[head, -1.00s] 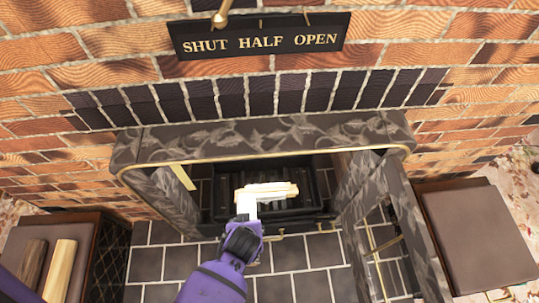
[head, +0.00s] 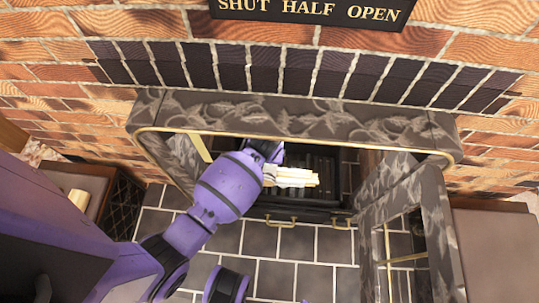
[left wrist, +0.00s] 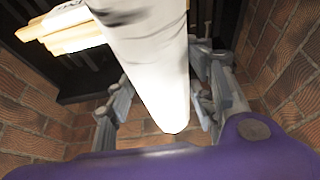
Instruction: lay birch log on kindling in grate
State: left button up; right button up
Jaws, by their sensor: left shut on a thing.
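My left gripper (left wrist: 158,92) is shut on the white birch log (left wrist: 160,60), which lies between its fingers in the left wrist view. In the head view the gripper (head: 268,150) is inside the fireplace opening, mostly hidden by my forearm; only a pale bit of the log (head: 269,172) shows. The pale kindling (head: 298,177) lies in the black grate (head: 300,207), right beside that bit. The kindling also shows at the upper left of the left wrist view (left wrist: 62,30). Whether log and kindling touch cannot be told. My right gripper is not in view.
A framed door (head: 425,225) stands open at the right of the fireplace. A stone surround (head: 290,118) borders the opening above. A dark tiled hearth (head: 310,250) is clear in front. A box at left (head: 120,205) has a piece of wood (head: 78,198) on it.

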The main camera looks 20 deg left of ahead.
pick_arm(q)
jog(key=shift+w+a, duration=0.15)
jog(key=shift+w, duration=0.25)
jog(key=shift+f, duration=0.15)
jog(key=shift+f+b, duration=1)
jog(key=shift+f, duration=0.6)
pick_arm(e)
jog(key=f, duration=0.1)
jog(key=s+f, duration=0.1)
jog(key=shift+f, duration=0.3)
pick_arm(q)
jog(key=o, duration=1.5)
jog(key=shift+f, duration=0.1)
